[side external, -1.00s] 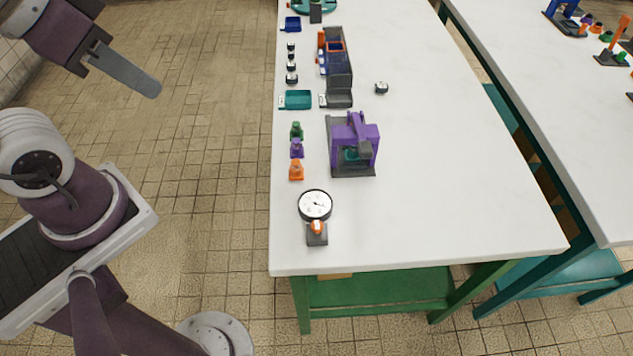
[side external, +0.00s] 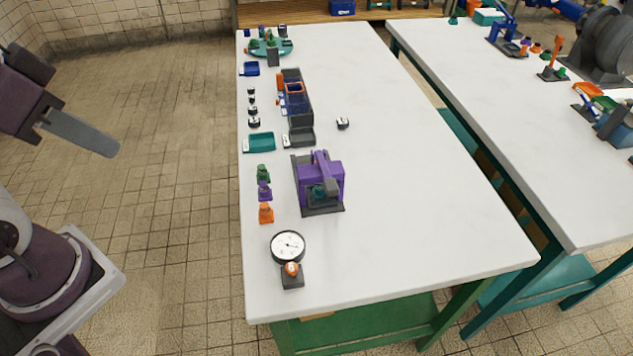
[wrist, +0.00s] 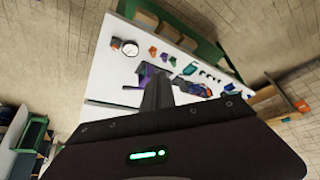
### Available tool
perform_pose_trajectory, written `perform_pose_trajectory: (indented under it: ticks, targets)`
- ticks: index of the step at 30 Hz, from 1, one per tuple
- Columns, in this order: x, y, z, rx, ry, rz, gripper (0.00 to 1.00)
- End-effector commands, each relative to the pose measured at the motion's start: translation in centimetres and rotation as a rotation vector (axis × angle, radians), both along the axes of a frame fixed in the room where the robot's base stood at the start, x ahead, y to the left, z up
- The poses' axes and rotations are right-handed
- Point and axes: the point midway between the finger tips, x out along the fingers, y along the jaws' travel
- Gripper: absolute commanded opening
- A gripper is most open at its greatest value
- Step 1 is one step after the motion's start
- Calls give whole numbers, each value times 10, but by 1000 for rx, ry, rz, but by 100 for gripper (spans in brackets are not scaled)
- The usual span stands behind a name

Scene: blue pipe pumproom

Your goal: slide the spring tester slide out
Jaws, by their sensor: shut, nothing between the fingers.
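A purple machine with a dark grey base (side external: 320,185) and a teal part inside stands on the near half of the white table. It may be the spring tester; no label tells, and I cannot make out a separate slide on it. It also shows in the wrist view (wrist: 146,76), partly hidden by my fingers. A round white dial gauge (side external: 288,246) stands nearer the table's front, by a small dark block with an orange knob (side external: 292,274). My gripper (side external: 115,149) is shut and empty, left of the table over the floor, well apart from the machine.
Green, purple and orange small pieces (side external: 265,191) stand in a row left of the machine. A teal tray (side external: 259,142) and a dark holder with blue and orange parts (side external: 294,100) lie beyond. The table's right side (side external: 420,210) is clear.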

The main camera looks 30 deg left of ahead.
Motion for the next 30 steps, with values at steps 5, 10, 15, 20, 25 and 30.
perform_pose_trajectory:
  ticks: [5,10,15,20,25,30]
  targets:
    - [0,0,0,0,0,0,0]
    - [0,0,0,0,0,0,0]
    - [0,0,0,0,0,0,4]
    - [28,-3,14,-3,41,-50,22]
    - [130,-13,25,6,160,-210,22]
    - [249,-27,-27,54,282,-395,22]
